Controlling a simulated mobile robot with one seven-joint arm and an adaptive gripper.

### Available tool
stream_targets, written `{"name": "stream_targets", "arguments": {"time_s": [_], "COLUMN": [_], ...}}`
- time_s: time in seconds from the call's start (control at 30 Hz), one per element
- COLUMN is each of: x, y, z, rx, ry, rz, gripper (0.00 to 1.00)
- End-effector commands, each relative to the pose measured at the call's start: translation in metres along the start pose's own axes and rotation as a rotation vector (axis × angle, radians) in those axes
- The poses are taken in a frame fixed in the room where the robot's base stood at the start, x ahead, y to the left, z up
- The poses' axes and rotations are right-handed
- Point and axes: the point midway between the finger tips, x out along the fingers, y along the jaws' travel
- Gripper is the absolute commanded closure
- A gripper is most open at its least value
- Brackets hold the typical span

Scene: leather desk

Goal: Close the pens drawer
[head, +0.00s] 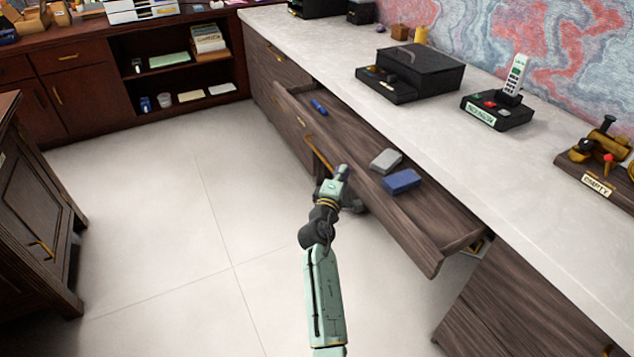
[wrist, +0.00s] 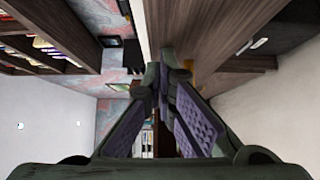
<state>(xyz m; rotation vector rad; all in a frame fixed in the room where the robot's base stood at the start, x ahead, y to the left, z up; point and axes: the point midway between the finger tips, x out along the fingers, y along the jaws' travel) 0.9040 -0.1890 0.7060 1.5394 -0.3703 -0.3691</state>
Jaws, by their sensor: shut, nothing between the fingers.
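The open wooden drawer (head: 400,222) juts out from under the pale countertop in the head view. It holds a blue pen-like item (head: 318,107), a grey box (head: 386,160) and a blue box (head: 402,181). A long brass handle (head: 320,154) runs along its front. My gripper (head: 342,170) is at the outer side of the drawer front, close to the handle's near end; I cannot tell whether it touches. In the wrist view my gripper (wrist: 164,78) has its fingertips together with nothing held, beside a brown wood surface (wrist: 205,35).
The countertop (head: 430,100) carries a dark box (head: 420,70), a phone (head: 500,105) and a brass device (head: 600,155). A dark cabinet (head: 35,200) stands at the left, and shelves (head: 185,65) are at the back. The pale floor (head: 170,200) between them is clear.

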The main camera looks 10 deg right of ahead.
Motion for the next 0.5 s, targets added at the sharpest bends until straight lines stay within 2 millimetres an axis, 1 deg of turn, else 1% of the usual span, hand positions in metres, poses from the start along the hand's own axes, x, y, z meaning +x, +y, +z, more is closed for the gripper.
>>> {"name": "stream_targets", "arguments": {"time_s": [0.03,0.2,0.33,0.5], "x": [0.012,0.044,0.065,0.086], "y": [0.001,0.001,0.001,0.0], "z": [0.013,0.046,0.067,0.087], "rx": [-0.001,-0.001,-0.001,-0.001], "ry": [-0.006,-0.006,-0.006,-0.003], "rz": [0.0,0.001,0.0,0.0], "gripper": [1.0,1.0,1.0,1.0]}}
